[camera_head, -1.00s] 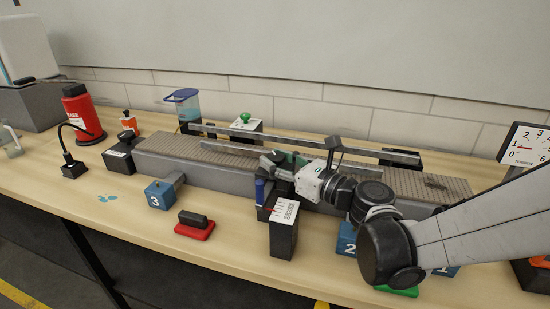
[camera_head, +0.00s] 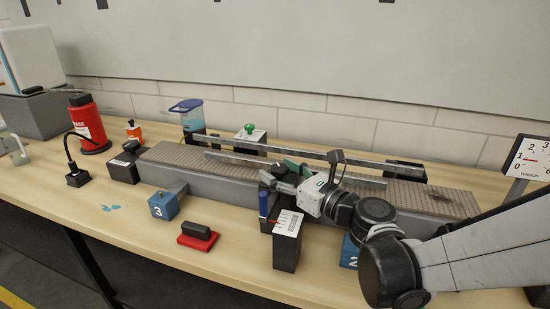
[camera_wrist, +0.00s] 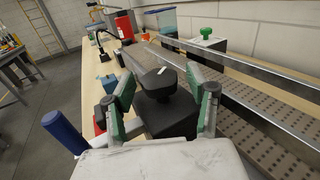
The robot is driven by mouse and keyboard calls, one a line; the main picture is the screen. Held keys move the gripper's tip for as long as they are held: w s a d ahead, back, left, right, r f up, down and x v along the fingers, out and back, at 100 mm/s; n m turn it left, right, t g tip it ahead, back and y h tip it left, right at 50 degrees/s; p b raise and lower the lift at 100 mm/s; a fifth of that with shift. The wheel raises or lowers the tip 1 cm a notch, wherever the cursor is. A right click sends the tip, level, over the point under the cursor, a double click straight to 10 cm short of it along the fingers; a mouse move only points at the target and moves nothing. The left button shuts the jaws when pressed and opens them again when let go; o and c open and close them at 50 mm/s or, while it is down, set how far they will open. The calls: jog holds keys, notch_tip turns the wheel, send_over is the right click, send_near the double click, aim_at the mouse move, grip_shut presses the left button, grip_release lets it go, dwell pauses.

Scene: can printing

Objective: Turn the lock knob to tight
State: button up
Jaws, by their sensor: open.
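The lock knob (camera_wrist: 158,79) is black with a small white mark and sits on a black block (camera_wrist: 168,115) beside the conveyor. My gripper (camera_wrist: 165,90) is open, with its green-padded fingers on either side of the knob. Gaps show between the fingers and the knob, so I see no grip on it. In the head view my gripper (camera_head: 284,177) is low at the conveyor's near side, and the knob is mostly hidden there. I cannot read any tight marking.
A blue cylinder (camera_wrist: 65,132) stands close left of my gripper; a black gauge box (camera_head: 287,245) is in front. The conveyor (camera_head: 215,175) and its metal rails run alongside. A blue block marked 3 (camera_head: 164,206) and a red-based black handle (camera_head: 198,236) lie left.

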jog(key=v, duration=1.2)
jog(key=shift+w, duration=0.1)
